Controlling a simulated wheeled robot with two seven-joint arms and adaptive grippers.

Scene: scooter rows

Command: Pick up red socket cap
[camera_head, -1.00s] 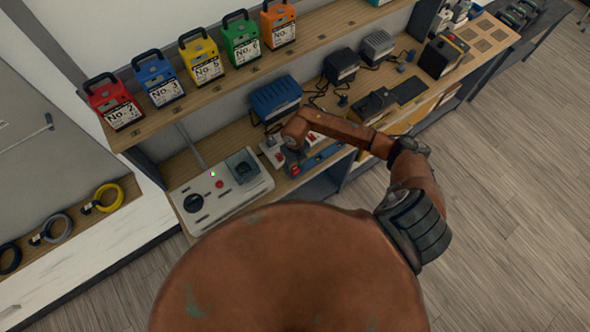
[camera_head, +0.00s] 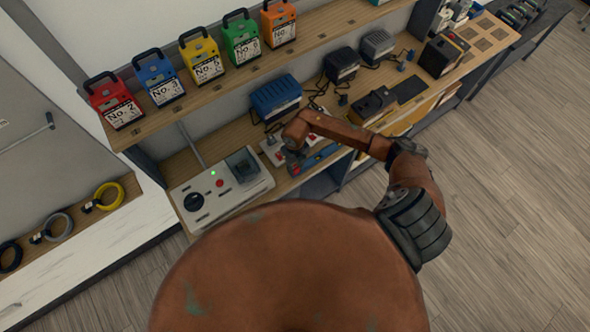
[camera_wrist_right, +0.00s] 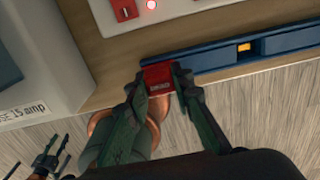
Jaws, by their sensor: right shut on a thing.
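The red socket cap (camera_wrist_right: 158,79) is a small red block with faint lettering in the right wrist view. It is at the shelf's front edge, beside the left end of a blue holder (camera_wrist_right: 213,58). My right gripper (camera_wrist_right: 160,80) is shut on the cap, with one dark green finger on each side. I cannot tell whether the cap touches the shelf or holder. In the head view my right forearm reaches over the lower shelf and largely hides the gripper. Part of my left gripper (camera_wrist_right: 50,158) shows at the lower left of the right wrist view, its fingers apart.
A grey control box (camera_head: 222,190) with a knob and a red button stands left of my gripper. A white plate with red switches (camera_wrist_right: 125,10) lies behind the cap. A blue charger (camera_head: 275,96) stands farther back. The floor (camera_head: 500,220) at right is clear.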

